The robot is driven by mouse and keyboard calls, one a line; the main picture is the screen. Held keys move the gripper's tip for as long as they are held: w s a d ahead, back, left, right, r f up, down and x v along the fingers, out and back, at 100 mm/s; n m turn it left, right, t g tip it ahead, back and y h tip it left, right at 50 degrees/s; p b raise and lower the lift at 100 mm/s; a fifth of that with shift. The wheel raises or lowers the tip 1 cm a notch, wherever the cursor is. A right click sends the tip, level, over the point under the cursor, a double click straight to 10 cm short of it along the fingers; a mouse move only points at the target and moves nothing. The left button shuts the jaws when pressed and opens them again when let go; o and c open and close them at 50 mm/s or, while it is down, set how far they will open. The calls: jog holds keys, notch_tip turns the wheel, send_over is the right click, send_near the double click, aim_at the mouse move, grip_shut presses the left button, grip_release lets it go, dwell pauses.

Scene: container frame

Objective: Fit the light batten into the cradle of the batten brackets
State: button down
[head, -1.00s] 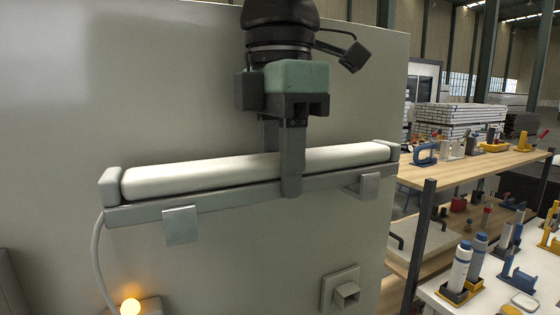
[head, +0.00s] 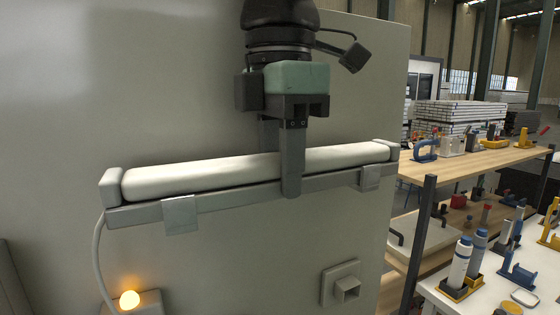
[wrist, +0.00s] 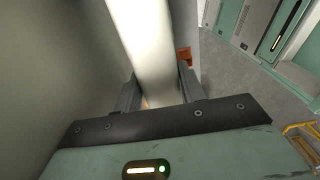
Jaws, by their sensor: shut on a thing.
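The light batten (head: 220,176), a long white tube on a grey base with grey end caps, lies across the pale panel, its right end higher in the picture. My gripper (head: 284,165) is shut on it near the middle, one finger in front and the other largely hidden behind. In the wrist view the batten (wrist: 146,45) runs up between the fingers.
A cable hangs from the batten's left end towards a glowing orange lamp (head: 130,299) low on the panel. A square socket fitting (head: 346,286) projects lower right. Wooden shelves (head: 470,165) with tools stand right of the panel.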

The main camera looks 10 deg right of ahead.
jog(key=shift+f, duration=0.2)
jog(key=c, duration=0.8)
grip_release()
jog(key=shift+o, duration=0.2)
notch_tip(320, 180, up, 17)
jog(key=p, duration=0.1)
jog(key=shift+r+p, duration=0.2)
jog(key=shift+p, duration=0.15)
jog(key=shift+r, duration=0.1)
notch_tip(320, 180, up, 6)
jog(key=p, duration=0.7)
